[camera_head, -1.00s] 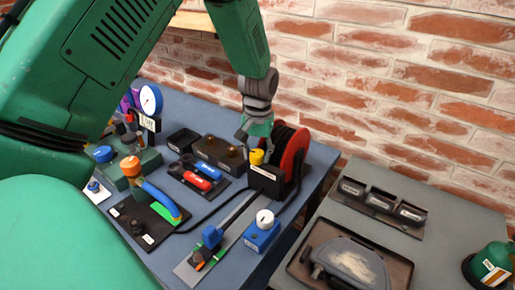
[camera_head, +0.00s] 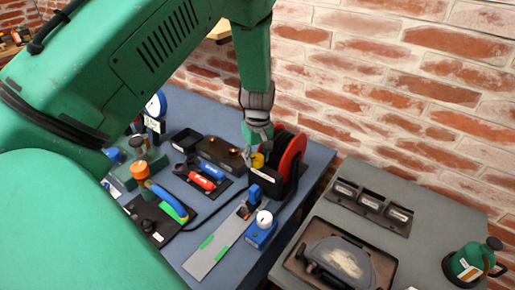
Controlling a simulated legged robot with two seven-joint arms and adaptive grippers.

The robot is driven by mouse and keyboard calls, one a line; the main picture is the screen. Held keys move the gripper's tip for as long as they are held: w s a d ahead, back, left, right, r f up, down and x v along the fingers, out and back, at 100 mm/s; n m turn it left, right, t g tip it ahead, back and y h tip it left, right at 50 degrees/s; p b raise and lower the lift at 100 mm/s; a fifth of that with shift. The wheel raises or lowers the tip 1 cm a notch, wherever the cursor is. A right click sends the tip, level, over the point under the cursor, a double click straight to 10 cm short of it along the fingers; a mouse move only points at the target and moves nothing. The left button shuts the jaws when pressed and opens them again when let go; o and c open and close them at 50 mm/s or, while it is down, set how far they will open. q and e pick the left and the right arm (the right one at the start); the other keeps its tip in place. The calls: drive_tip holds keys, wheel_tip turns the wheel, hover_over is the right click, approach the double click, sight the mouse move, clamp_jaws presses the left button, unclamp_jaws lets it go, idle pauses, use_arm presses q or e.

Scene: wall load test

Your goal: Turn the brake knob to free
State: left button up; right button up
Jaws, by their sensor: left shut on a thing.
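The yellow brake knob (camera_head: 257,160) sits at the front of the cable reel with the red rim (camera_head: 292,157), on the blue-grey table. My left gripper (camera_head: 256,149) comes down from above and is shut on the yellow knob, partly hiding it. Which way the knob points is too small to tell. A small dark block with a pale label (camera_head: 268,178) stands just below the knob. My right gripper is out of view.
A blue block (camera_head: 254,192) sits at the reel end of a grey rail (camera_head: 208,258). A blue box with a white dial (camera_head: 264,220), a red handle (camera_head: 201,180) and a gauge (camera_head: 155,105) stand nearby. A grey table (camera_head: 430,215) with a tray is at right.

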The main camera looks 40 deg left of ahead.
sight(258, 155)
use_arm(q)
drive_tip(key=shift+f+n, duration=0.1)
drive_tip(key=shift+n, duration=0.3)
drive_tip(key=o, duration=1.1)
drive_tip(key=shift+o, duration=0.2)
drive_tip(key=shift+w, duration=0.1)
drive_tip(key=shift+a, duration=0.1)
wheel_tip(258, 155, up, 12)
drive_tip(key=shift+w, duration=0.25)
drive_tip(key=shift+f, duration=0.1)
